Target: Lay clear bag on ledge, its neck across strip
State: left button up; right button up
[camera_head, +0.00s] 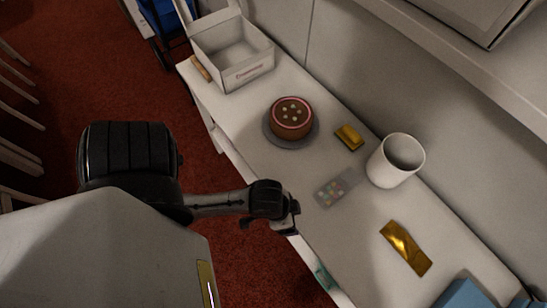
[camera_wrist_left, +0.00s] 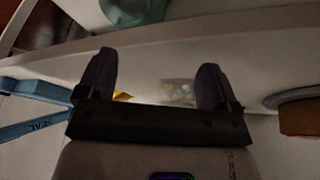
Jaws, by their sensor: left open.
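The clear bag (camera_head: 334,189), with several small coloured pieces inside, lies flat on the white table. It also shows between my fingers in the left wrist view (camera_wrist_left: 178,91). My left gripper (camera_head: 292,215) is open and empty at the table's front edge, just left of and in front of the bag; its two fingers (camera_wrist_left: 155,82) stand wide apart. A blue object (camera_head: 464,295) is cut off at the bottom right; in the left wrist view a blue part lettered SEAL (camera_wrist_left: 38,120) shows at left. I cannot make out which part is ledge or strip. My right gripper is not in view.
A cake on a grey turntable (camera_head: 307,141), a gold packet (camera_head: 349,137), a white cup (camera_head: 396,160) and a larger gold packet (camera_head: 405,248) stand around the bag. An open white box (camera_head: 232,52) is at the far end. A wall runs along the back.

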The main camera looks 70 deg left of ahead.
pick_arm(q)
jog(key=s, duration=0.1)
jog(key=a, duration=0.1)
jog(key=s+a, duration=0.1)
jog(key=shift+s+f+y, duration=0.3)
jog(key=shift+s+y, duration=0.05)
jog(key=shift+y, duration=0.05)
jog(key=shift+o, duration=0.6)
jog(key=shift+s+a, duration=0.35)
jog(key=shift+s, duration=0.05)
